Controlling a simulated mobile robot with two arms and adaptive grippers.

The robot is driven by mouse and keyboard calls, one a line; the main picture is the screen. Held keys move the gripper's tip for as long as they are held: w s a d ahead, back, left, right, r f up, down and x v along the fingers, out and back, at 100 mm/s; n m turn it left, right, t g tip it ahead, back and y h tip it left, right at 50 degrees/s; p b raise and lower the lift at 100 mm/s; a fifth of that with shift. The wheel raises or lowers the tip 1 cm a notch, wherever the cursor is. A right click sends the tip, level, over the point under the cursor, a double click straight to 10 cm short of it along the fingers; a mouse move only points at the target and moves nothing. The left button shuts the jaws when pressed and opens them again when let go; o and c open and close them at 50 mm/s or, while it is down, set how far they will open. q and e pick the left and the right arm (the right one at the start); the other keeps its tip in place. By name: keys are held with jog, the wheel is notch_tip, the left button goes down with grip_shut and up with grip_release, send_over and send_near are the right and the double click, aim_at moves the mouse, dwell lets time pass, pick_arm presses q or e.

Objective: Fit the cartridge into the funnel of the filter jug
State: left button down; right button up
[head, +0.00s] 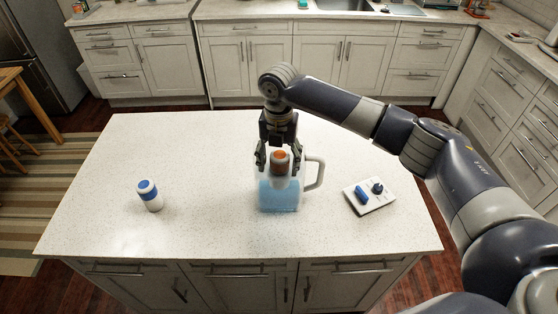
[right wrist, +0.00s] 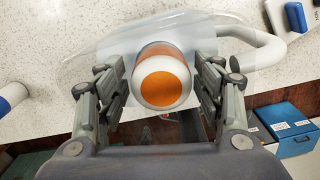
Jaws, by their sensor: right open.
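The filter jug (head: 279,196) stands on the island, pale blue and translucent, with a white handle on its right; it also shows in the right wrist view (right wrist: 110,45). A white cartridge with an orange end (head: 280,157) sits upright at the jug's top, its lower part hidden by the funnel. Its orange face (right wrist: 164,91) points at the right wrist camera. My right gripper (head: 277,166) is open, with a finger on either side of the cartridge and gaps visible in the wrist view. How deep the cartridge sits cannot be told. My left gripper is not in view.
A white bottle-like cylinder with blue bands (head: 149,195) stands at the left of the island. A small white tray (head: 372,207) with two dark blue pieces lies to the right of the jug. The worktop (head: 205,155) between is clear.

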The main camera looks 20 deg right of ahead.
jog(key=shift+r, duration=0.1)
jog(key=shift+r, duration=0.25)
notch_tip(320, 180, up, 10)
jog(key=b, duration=0.4)
jog(key=shift+r, duration=0.7)
jog(key=shift+f, duration=0.1)
